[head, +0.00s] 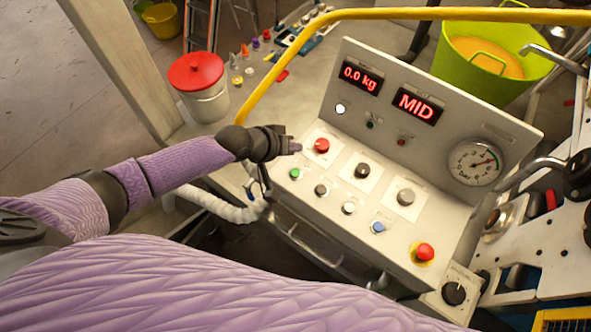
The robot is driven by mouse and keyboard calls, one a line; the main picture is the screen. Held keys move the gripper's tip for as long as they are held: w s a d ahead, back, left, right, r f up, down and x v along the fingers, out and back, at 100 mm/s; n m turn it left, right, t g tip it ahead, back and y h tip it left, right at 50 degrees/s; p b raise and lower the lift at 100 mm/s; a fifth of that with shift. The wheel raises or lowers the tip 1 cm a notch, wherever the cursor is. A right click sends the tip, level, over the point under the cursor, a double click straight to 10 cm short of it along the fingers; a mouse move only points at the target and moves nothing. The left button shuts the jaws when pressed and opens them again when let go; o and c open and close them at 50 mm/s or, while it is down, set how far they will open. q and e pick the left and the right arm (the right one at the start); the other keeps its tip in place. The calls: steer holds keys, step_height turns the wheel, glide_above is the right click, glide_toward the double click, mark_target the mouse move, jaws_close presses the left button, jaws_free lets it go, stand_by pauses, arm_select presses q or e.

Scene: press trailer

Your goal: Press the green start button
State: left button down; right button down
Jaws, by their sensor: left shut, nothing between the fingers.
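The green start button (295,174) is a small round button on the left of the sloped control panel (330,204). My left gripper (297,148) is shut and empty. In the picture it is just above the green button and left of a red knob (321,146) on a white plate. I see a gap in the picture between the fingertips and the green button; the height above the panel is hard to tell. My right gripper is not in view.
Grey and silver knobs and a blue button (378,227) share the panel, with a red mushroom button (424,252) at lower right. Displays read 0.0 kg and MID. A yellow rail (300,62) arches above, and a gauge (474,163) is at right.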

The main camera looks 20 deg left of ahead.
mark_target(293, 175)
arm_select(q)
steer(key=shift+s, duration=0.1)
step_height(293, 175, down, 9)
steer(key=b, duration=0.8)
steer(key=shift+r, duration=0.1)
stand_by(1.5)
steer(key=shift+f+b, duration=0.4)
steer(key=shift+b, duration=0.15)
steer(key=shift+f+b, duration=0.3)
steer(key=shift+f, duration=0.1)
stand_by(0.6)
steer(key=shift+r+p, duration=0.8)
steer(key=shift+r, duration=0.05)
